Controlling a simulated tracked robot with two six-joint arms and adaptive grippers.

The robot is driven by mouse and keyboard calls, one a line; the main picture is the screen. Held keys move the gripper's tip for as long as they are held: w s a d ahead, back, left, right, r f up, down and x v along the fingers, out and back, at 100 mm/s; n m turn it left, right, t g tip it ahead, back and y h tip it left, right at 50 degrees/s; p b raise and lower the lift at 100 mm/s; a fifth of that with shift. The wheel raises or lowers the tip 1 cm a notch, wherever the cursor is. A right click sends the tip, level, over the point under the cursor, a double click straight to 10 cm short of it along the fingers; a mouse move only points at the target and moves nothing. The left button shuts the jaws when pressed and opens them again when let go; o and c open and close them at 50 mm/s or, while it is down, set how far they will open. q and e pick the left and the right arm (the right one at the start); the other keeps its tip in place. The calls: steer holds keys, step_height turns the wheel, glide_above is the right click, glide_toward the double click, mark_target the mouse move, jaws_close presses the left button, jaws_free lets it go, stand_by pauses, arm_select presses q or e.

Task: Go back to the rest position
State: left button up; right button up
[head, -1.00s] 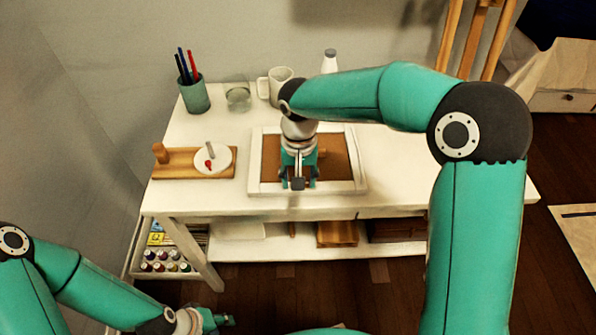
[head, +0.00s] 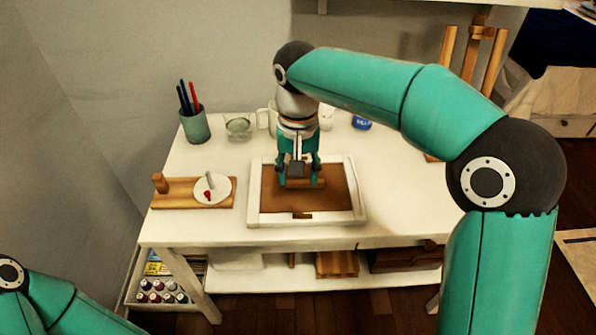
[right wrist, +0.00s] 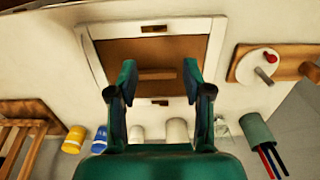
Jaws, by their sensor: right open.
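My right gripper (head: 301,180) is open over the white-rimmed frame (head: 256,205) with a brown inside, which lies on the white table (head: 400,205). In the right wrist view, the two fingertips of the gripper (right wrist: 158,75) are spread wide apart. A wooden bar (right wrist: 157,73) shows between them on the brown panel, and nothing is clamped. Whether the fingers touch the panel I cannot tell. My left arm shows only at the lower left of the head view; its gripper is out of the picture.
A teal pen cup (head: 195,126), a glass (head: 238,127), a mug (head: 265,119) and a blue-white container (head: 361,122) stand along the back. A wooden board (head: 180,192) with a white dish (head: 213,188) lies left of the frame. The table's right part is mostly clear.

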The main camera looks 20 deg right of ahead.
stand_by(0.3)
steer(key=s+d+f+g+p, duration=0.1)
steer(key=s+f+p, duration=0.1)
steer(key=f, duration=0.1)
steer(key=s+d+f+g+p, duration=0.2)
steer(key=f, duration=0.2)
steer(key=s+d+f+m+g+p, duration=0.1)
steer(key=s+f+p, duration=0.1)
steer(key=f, duration=0.1)
steer(key=shift+d+f, duration=0.15)
steer(key=shift+d, duration=0.25)
steer(key=s+a+f+n+y+p, duration=0.15)
steer(key=s+a+f, duration=0.25)
steer(key=s+f, duration=0.45)
steer(key=s+a+f+m+y+p, duration=0.1)
steer(key=s+a+f+y+p, duration=0.25)
steer(key=s+f, duration=0.5)
steer(key=w+n+t, duration=0.1)
steer(key=t, duration=0.1)
steer(key=w+n+t+h+b, duration=0.1)
steer(key=w+t, duration=0.1)
steer(key=shift+w+d+r+t, duration=0.2)
steer(key=shift+t, duration=0.1)
